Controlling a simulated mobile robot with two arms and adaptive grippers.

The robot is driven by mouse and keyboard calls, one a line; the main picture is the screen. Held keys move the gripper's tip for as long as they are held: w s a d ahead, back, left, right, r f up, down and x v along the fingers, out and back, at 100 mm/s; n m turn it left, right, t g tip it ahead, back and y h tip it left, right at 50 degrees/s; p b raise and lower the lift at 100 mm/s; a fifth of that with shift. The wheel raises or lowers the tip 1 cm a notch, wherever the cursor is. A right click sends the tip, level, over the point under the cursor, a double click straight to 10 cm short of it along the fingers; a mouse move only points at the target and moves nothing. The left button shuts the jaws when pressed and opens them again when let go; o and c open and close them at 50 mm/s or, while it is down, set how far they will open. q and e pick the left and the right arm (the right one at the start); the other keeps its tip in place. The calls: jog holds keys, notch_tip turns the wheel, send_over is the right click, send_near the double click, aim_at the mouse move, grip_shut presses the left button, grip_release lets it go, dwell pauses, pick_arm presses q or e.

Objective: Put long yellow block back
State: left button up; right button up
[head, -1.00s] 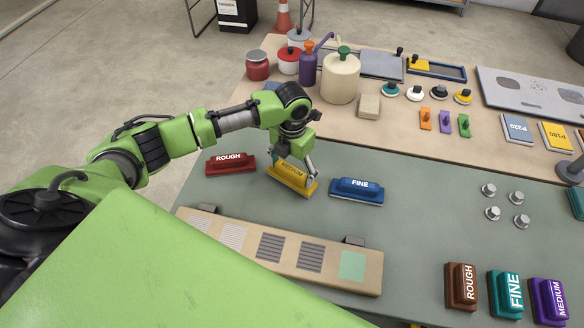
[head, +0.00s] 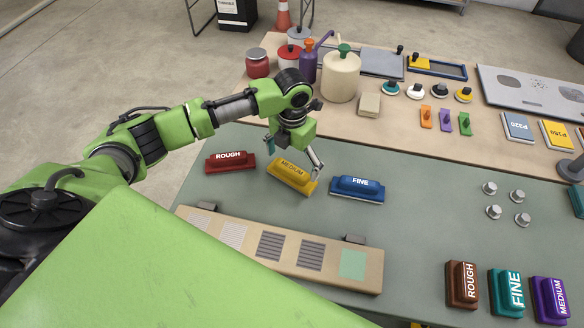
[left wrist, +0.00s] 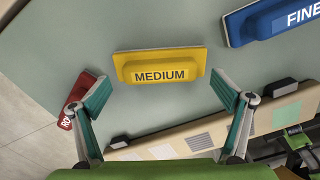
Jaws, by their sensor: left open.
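The long yellow block (head: 291,177), marked MEDIUM, lies flat on the green-grey mat between a red ROUGH block (head: 230,163) and a blue FINE block (head: 357,189). It also shows in the left wrist view (left wrist: 160,66), whole and uncovered. My left gripper (head: 294,158) is open and empty just above the yellow block. In the left wrist view its two teal-padded fingers (left wrist: 162,95) are spread wide, with the block beyond and between them, apart from both. My right gripper is in no view.
A wooden board with abrasive patches (head: 335,258) lies along the mat's near side. Brown, teal and purple blocks (head: 512,291) stand at the lower right, below several metal knobs (head: 493,212). Jars and a cream bottle (head: 340,77) stand behind my left arm.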

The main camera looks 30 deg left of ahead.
aim_at(292, 168)
pick_arm(q)
notch_tip(292, 168, up, 10)
jog(key=b, duration=0.1)
jog(key=shift+f, duration=0.25)
